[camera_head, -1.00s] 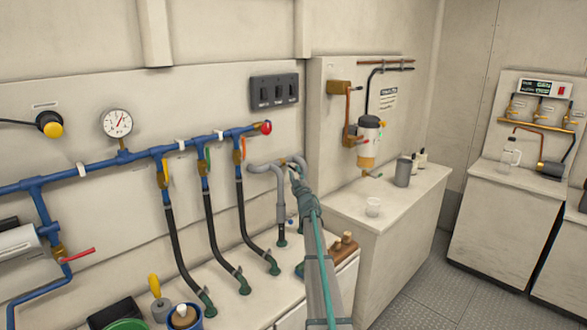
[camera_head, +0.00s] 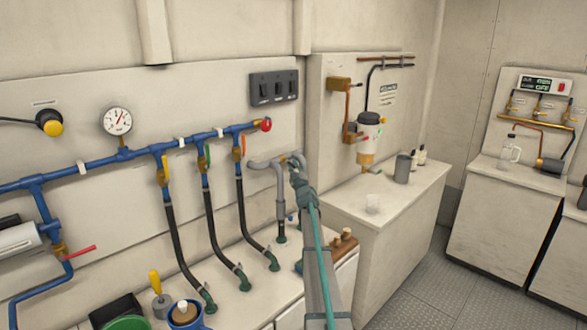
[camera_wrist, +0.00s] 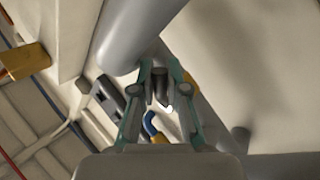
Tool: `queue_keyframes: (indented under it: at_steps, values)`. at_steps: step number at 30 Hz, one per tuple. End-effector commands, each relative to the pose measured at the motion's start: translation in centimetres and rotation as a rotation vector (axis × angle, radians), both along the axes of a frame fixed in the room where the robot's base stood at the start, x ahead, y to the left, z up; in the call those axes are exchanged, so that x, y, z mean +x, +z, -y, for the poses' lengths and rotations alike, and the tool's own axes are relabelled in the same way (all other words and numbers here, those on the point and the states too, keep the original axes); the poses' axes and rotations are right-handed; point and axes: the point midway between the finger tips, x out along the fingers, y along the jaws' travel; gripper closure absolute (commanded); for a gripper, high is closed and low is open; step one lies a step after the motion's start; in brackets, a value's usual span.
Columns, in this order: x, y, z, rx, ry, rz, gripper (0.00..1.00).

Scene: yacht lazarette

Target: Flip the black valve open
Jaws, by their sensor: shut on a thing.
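The grey U-shaped pipe (camera_head: 281,185) stands on the counter, right of the three black hoses. My gripper (camera_head: 294,172) is at its upper right bend in the head view. In the wrist view my gripper (camera_wrist: 161,78) has its two fingers close together, with a dark, narrow lever (camera_wrist: 160,92) between them. It looks like the black valve's handle, and the fingers are shut on it. The thick grey pipe (camera_wrist: 130,38) passes just beyond the fingertips. In the head view my gripper hides the valve, so its angle cannot be told there.
A blue pipe (camera_head: 100,158) with a gauge (camera_head: 117,121) and coloured handles runs along the wall at left. Wooden pegs (camera_head: 343,240) stand on the counter near my arm. A second counter (camera_head: 345,203) with cups is at right. A black switch panel (camera_head: 273,87) is above.

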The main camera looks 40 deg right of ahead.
Motion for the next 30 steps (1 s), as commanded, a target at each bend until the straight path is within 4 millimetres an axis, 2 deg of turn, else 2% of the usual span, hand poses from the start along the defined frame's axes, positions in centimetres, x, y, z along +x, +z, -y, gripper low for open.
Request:
queue_keyframes:
  at_steps: [11, 30]
  values:
    - [0.1, -0.4, 0.6, -0.156, -0.001, 0.023, 1.00]
    - [0.2, 1.6, 1.2, -0.649, -0.001, 0.090, 1.00]
